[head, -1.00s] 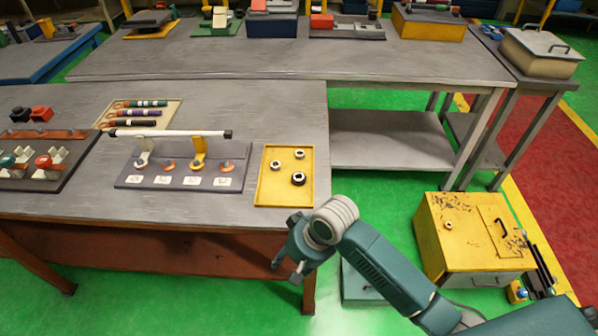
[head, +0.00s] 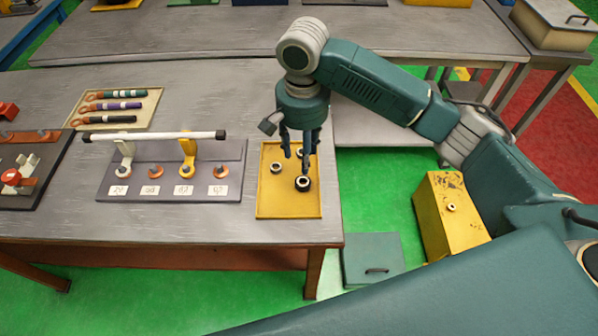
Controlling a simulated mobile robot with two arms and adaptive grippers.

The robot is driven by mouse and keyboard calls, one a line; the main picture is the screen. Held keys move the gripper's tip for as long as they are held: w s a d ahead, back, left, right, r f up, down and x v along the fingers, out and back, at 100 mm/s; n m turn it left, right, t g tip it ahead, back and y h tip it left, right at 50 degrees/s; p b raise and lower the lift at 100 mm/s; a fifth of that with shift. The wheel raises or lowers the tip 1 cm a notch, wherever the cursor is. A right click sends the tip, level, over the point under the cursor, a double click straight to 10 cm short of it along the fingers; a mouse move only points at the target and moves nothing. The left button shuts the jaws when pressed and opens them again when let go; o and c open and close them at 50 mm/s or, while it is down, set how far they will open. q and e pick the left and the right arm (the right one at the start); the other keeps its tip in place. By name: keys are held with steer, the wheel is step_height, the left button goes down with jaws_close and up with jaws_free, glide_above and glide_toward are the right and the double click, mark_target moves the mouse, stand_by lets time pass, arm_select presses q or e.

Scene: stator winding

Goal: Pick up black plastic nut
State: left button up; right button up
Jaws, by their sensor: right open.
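The black plastic nut (head: 303,184) lies in the yellow tray (head: 290,208) at the right end of the front table, in the head view. It is a dark ring with a pale centre. My right gripper (head: 297,165) is open and points down over the tray. Its fingers are just above and behind the black nut, one fingertip close to it in the picture; I cannot tell if they touch. Another light nut (head: 300,152) is partly hidden behind the fingers. My left gripper is not in view.
Left of the tray is a grey fixture (head: 170,192) with labelled posts and a white bar (head: 155,135) across its top. A beige tray (head: 138,97) with several coloured handled tools lies behind. A grey table (head: 200,45) stands at the back.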

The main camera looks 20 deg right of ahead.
mark_target(303, 179)
steer(key=f, duration=0.1)
steer(key=s+f, duration=0.1)
steer(key=f, duration=0.1)
steer(key=shift+s+d+f, duration=0.15)
steer(key=shift+f, duration=0.05)
steer(key=shift+f+p, duration=0.3)
steer(key=shift+w+f, duration=0.25)
steer(key=shift+f, duration=0.1)
step_height(303, 179, down, 4)
steer(key=shift+f+p, duration=0.2)
steer(key=shift+p, duration=0.6)
steer(key=shift+f, duration=0.15)
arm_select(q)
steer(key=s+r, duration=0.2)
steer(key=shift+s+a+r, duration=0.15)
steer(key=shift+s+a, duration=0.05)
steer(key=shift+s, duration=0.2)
arm_select(e)
steer(key=c, duration=0.9)
